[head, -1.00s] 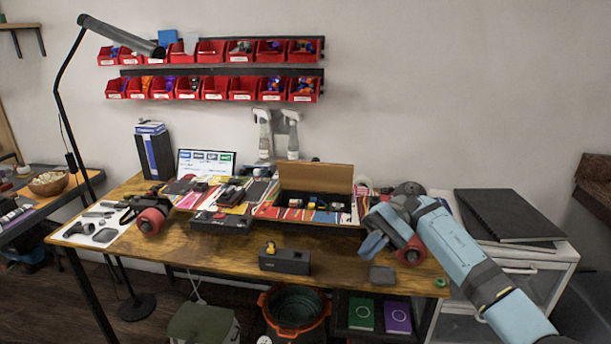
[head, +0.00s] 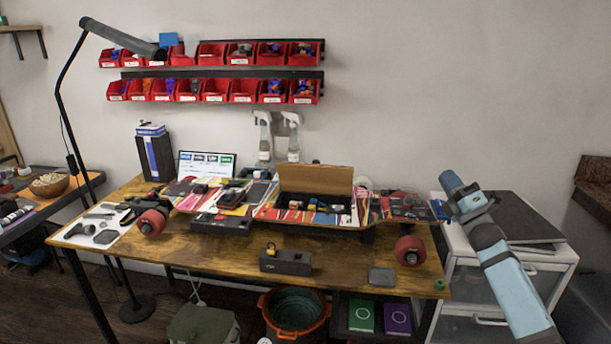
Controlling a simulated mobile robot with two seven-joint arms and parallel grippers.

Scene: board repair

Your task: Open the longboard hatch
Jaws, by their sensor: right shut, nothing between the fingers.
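The longboard (head: 385,212) lies across the workbench with a multicoloured striped deck and red wheels. Its hatch lid (head: 315,180) stands raised and tilted back behind the compartment, showing a plain brown inner face. The dark open compartment (head: 318,201) holds several small parts. My right gripper (head: 439,210) is at the right end of the board, well apart from the lid. Its fingers are small and partly hidden by the wrist; it is shut and holds nothing. My left gripper is not in view.
A black box (head: 285,262) and a flat grey piece (head: 382,276) lie on the front of the wooden bench (head: 225,255). A tall lamp (head: 68,100) stands at left. A white drawer cabinet (head: 540,262) stands at right. Red bins hang on the wall.

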